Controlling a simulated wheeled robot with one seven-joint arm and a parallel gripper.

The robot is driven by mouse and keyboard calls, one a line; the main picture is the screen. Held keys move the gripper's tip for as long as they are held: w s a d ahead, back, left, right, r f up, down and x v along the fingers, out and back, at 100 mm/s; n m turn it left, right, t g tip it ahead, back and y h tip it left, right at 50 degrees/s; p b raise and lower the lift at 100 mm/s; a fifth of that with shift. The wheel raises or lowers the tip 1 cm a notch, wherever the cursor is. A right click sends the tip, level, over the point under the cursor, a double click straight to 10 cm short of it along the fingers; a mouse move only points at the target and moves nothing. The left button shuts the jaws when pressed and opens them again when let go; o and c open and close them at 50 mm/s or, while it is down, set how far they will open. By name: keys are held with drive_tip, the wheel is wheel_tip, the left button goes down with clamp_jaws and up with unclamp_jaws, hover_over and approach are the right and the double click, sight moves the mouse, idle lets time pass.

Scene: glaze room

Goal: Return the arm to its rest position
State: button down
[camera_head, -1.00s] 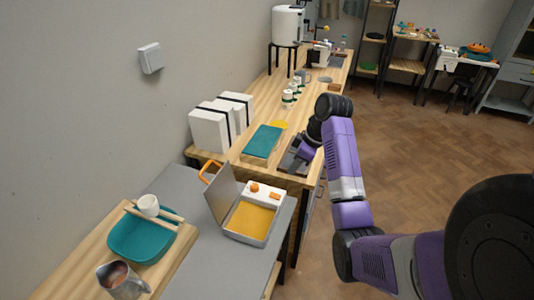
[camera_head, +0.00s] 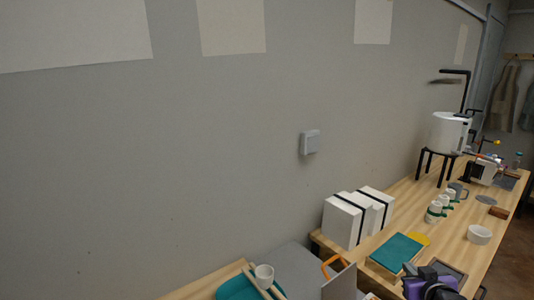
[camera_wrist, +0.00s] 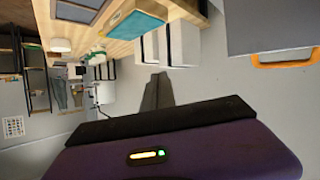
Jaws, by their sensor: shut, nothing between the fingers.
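My gripper (camera_wrist: 156,90) shows in the wrist view as dark fingers close together beyond the purple wrist body, with nothing between them. A purple and black part of my arm shows at the bottom right edge of the head view, beside the wooden worktop (camera_head: 408,200). The fingers cannot be made out there. In the wrist view the room appears upside down, with the teal board (camera_wrist: 135,20) and white boxes (camera_wrist: 182,44) above the fingers.
The teal board (camera_head: 396,252) lies on the worktop by the strapped white boxes (camera_head: 344,220). A white bowl (camera_head: 479,235) and several small jars stand farther back. A teal tray (camera_head: 236,289) with a white cup (camera_head: 264,275) is at the bottom. An open case lid (camera_head: 341,285) stands near my arm.

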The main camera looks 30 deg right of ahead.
drive_tip(key=s+a+t+b, duration=0.1)
drive_tip(key=s+a+t, duration=0.25)
drive_tip(key=a, duration=0.95)
drive_tip(key=s+a+t+b, duration=0.15)
drive_tip(key=s+a, duration=0.25)
drive_tip(key=a, duration=0.9)
drive_tip(key=s+a+f+n+y+b, duration=0.2)
drive_tip(key=s+a+n+y, duration=0.3)
drive_tip(key=s+a, duration=1)
drive_tip(key=a+f+y, duration=0.1)
drive_tip(key=y, duration=0.2)
drive_tip(key=shift+s+n, duration=0.3)
drive_tip(key=shift+s, duration=0.05)
drive_tip(key=c, duration=1.9)
unclamp_jaws()
drive_tip(key=shift+s+a+f+y, duration=0.2)
drive_tip(key=shift+s+y, duration=0.05)
drive_tip(key=shift+y, duration=0.05)
drive_tip(key=o, duration=0.3)
drive_tip(key=shift+o, duration=0.4)
drive_tip(key=shift+w, duration=0.1)
